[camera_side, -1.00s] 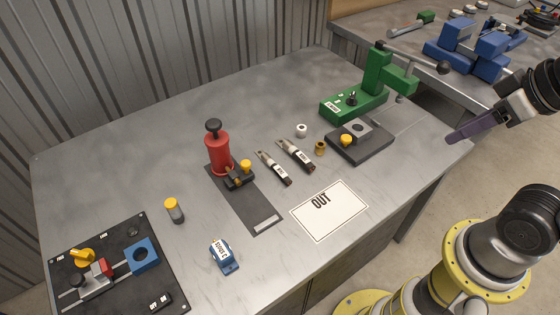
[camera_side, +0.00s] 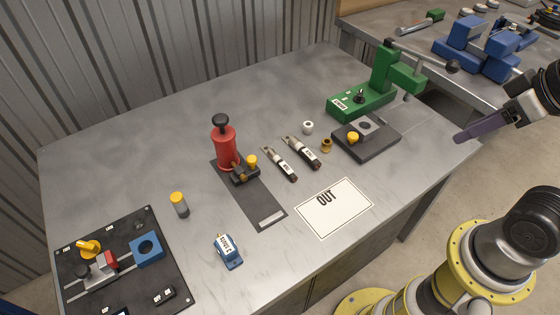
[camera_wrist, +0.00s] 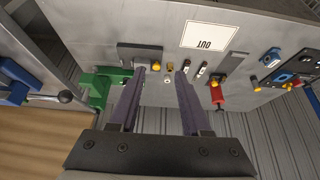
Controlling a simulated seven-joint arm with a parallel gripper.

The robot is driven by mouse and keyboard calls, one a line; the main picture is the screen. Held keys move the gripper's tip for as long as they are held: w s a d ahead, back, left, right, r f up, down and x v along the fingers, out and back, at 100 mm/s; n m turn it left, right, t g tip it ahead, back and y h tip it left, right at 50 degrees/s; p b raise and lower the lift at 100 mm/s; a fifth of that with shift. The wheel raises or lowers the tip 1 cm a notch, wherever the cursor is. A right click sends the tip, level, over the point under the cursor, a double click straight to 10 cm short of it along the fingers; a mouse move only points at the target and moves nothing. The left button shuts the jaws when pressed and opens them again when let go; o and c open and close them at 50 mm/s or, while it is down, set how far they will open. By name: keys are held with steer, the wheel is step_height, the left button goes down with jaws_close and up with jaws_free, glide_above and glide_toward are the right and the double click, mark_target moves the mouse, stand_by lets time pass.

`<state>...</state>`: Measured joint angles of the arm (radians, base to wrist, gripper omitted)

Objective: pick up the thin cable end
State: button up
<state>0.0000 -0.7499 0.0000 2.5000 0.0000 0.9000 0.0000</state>
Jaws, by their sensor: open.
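Two cable ends lie side by side on the grey bench, apart from each other. The left one in the side view looks slimmer, and I take it as the thin cable end (camera_side: 280,161); it also shows in the wrist view (camera_wrist: 203,68). The thicker cable end (camera_side: 301,152) lies just right of it, and left of it in the wrist view (camera_wrist: 188,68). Both have a metal tip, a white label and a dark end. My gripper (camera_side: 461,137) is off the bench's right edge, well away from both. Its purple fingers are apart and empty in the wrist view (camera_wrist: 161,73).
A red press (camera_side: 224,149) stands left of the cable ends, with a green press (camera_side: 366,99) and dark block (camera_side: 374,143) to the right. A small white ring (camera_side: 308,127) and brass piece (camera_side: 326,145) are close by. A white OUT card (camera_side: 335,212) lies in front.

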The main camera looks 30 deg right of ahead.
steer(key=shift+o, duration=1)
